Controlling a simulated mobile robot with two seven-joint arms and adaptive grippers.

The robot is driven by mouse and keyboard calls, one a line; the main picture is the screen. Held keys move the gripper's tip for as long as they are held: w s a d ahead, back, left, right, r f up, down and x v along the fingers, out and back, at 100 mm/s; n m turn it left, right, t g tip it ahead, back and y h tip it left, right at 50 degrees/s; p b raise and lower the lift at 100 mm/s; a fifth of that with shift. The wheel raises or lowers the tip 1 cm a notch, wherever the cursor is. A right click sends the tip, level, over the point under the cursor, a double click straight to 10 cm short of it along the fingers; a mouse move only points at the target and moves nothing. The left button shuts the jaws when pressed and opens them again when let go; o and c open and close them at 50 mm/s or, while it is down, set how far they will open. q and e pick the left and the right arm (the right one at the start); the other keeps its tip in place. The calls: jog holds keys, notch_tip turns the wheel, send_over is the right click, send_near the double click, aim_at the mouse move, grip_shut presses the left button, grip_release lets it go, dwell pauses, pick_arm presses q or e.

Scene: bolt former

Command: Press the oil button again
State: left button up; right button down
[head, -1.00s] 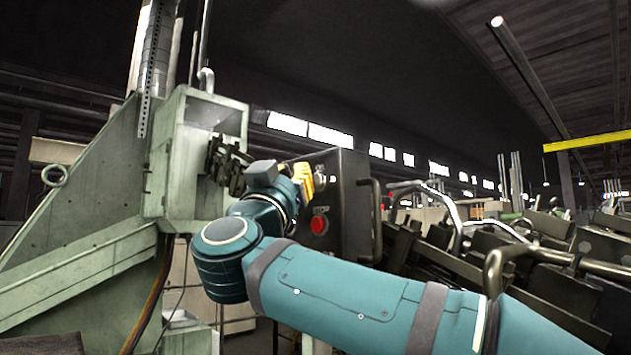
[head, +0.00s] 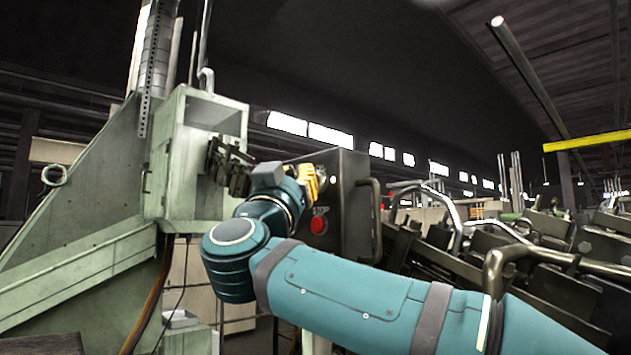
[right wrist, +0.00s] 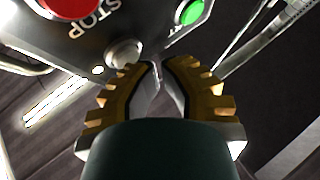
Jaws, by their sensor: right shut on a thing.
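A dark control box (head: 353,190) with a red button (head: 318,225) stands at the centre of the head view. My right gripper (head: 312,182), with yellow fingers, is at the box face above the red button. In the right wrist view, the panel shows the red STOP button (right wrist: 68,6), a green button (right wrist: 190,12) and a pale grey button (right wrist: 124,52). The right fingertips (right wrist: 158,66) are close together, just right of the grey button; contact is unclear. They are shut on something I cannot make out. No oil label is readable. My left gripper is out of view.
A pale green machine (head: 195,150) with dark tooling (head: 228,165) stands left of my right arm. A bent handle (head: 373,215) sticks out at the box's right side. Dark machinery and metal pipes (head: 520,250) fill the right.

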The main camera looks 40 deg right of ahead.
jog(key=shift+d, duration=0.45)
dwell(0.7)
dwell(0.4)
jog(key=shift+a, duration=0.85)
jog(key=shift+s+a+p, duration=0.2)
jog(key=shift+a+p, duration=0.25)
jog(key=shift+a, duration=2.1)
